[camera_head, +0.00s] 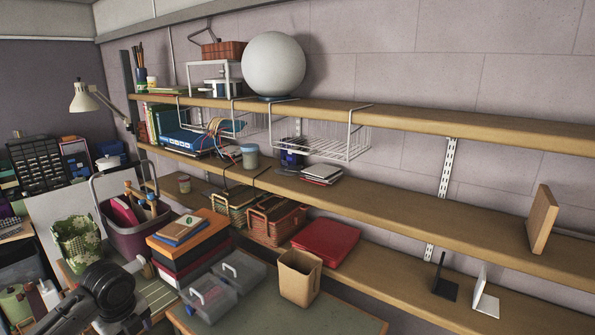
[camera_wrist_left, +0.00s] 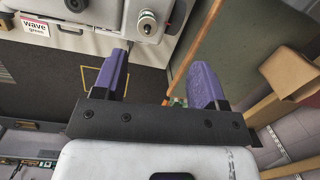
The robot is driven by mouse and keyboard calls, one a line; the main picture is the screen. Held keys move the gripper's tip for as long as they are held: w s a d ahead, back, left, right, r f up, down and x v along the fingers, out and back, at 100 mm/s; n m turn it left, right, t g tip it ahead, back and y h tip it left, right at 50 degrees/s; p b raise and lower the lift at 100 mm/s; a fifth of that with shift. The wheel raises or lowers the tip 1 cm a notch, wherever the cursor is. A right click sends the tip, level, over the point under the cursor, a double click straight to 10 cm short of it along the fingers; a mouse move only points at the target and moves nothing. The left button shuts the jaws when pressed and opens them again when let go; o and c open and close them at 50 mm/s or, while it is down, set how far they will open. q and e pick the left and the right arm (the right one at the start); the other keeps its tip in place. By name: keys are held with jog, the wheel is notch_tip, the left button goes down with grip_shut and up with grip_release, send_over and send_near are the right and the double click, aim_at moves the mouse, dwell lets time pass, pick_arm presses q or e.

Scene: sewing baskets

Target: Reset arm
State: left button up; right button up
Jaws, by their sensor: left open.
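My left gripper (camera_wrist_left: 161,62) shows in the left wrist view with its two purple fingers wide apart. Nothing is between them. In the head view, my dark left arm comes in at the lower left; its fingers cannot be made out there. Two wicker baskets, a greenish one (camera_head: 229,211) and a reddish-brown one (camera_head: 276,222), stand side by side on the lower shelf, apart from my arm. My right gripper is in neither view.
A purple basket (camera_head: 135,236), stacked boxes (camera_head: 190,255), clear lidded containers (camera_head: 208,298) and a cardboard bin (camera_head: 299,278) stand near my arm. Long wooden shelves (camera_head: 420,206) run along the wall. In the wrist view, a white machine (camera_wrist_left: 100,14) is beyond the fingers.

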pick_arm(q)
jog(key=w+d+r+n+t+y, duration=0.1)
jog(key=d+r+n+t, duration=0.25)
jog(key=r+n, duration=0.25)
jog(key=w+d+r+n+t+y, duration=0.1)
jog(key=w+d+r+n+t, duration=0.1)
jog(key=r+n+t, duration=0.3)
jog(key=s+d+r+n+t+h, duration=0.1)
jog(key=s+d+r+n+t, duration=0.4)
jog(key=d, duration=0.4)
jog(key=s+d+f+n+g+h+p, duration=0.1)
jog(key=s+f+n+g+p, duration=0.3)
jog(key=s+f, duration=2.9)
jog(key=shift+s+d+f+n+g+h, duration=0.2)
jog(key=shift+s+f+n+g+h, duration=0.35)
jog(key=shift+s+g, duration=2.15)
jog(key=shift+w+r+g, duration=0.2)
jog(key=shift+w+g, duration=0.55)
